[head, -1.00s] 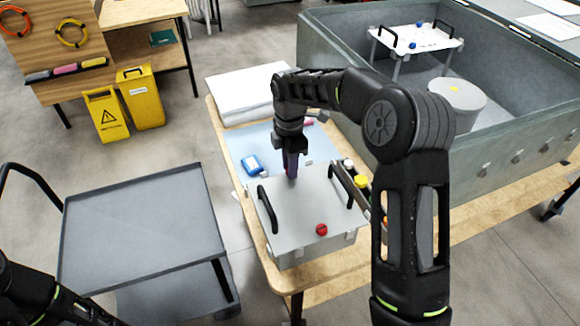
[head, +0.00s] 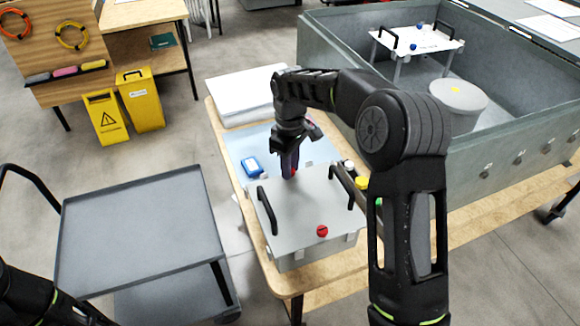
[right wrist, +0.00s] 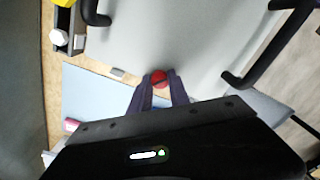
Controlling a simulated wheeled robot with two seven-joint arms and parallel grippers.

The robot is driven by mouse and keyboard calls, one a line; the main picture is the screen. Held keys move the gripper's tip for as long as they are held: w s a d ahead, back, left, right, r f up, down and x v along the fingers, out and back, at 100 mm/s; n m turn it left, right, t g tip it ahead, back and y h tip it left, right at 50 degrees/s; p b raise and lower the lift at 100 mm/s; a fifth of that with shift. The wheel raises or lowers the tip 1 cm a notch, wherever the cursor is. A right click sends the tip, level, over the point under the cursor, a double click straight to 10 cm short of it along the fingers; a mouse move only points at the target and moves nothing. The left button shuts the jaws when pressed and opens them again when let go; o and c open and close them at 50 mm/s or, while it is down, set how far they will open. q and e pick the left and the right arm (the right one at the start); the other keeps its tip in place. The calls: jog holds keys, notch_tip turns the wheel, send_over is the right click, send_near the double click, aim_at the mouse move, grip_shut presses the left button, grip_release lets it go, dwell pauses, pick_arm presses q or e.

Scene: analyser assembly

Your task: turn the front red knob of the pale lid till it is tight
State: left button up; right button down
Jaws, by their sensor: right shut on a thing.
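The pale lid (head: 300,206) lies on a grey box on the wooden table, with two black handles. One red knob (head: 322,231) stands on the lid's near part, with no gripper at it. A second red knob (right wrist: 159,78) is at the far edge of the lid, mostly hidden by the fingers in the head view. My right gripper (head: 289,174) points down there. Its purple fingers are shut on this far knob, one on each side in the right wrist view. My left arm (head: 40,300) shows at the lower left; its gripper is out of view.
A blue item (head: 252,167) lies on a pale blue mat (head: 236,146) behind the box. Small jars, one with a yellow cap (head: 362,183), stand right of the lid. A grey cart (head: 140,225) stands left. A large grey tub (head: 345,70) is behind right.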

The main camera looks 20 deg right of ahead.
jog(key=m, duration=0.6)
jog(key=shift+r, duration=0.15)
jog(key=m, duration=0.6)
jog(key=shift+w+m, duration=0.1)
jog(key=shift+m, duration=0.3)
jog(key=m, duration=0.6)
jog(key=shift+r, duration=0.1)
jog(key=m+p, duration=0.1)
jog(key=m, duration=0.5)
jog(key=shift+d+m+p, duration=0.1)
jog(key=shift+m+p, duration=0.2)
jog(key=shift+p, duration=0.1)
jog(key=m+p, duration=0.1)
jog(key=m, duration=0.2)
jog(key=shift+r+m, duration=0.1)
jog(key=shift+m, duration=0.2)
jog(key=m+p, duration=0.1)
jog(key=m, duration=0.2)
jog(key=shift+m, duration=0.4)
jog(key=m+p, duration=0.2)
jog(key=m, duration=0.1)
jog(key=shift+m, duration=0.3)
jog(key=m+p, duration=0.1)
jog(key=m, duration=0.2)
jog(key=shift+m+p, duration=0.3)
jog(key=shift+p, duration=0.05)
jog(key=m, duration=0.2)
jog(key=shift+m, duration=1.9)
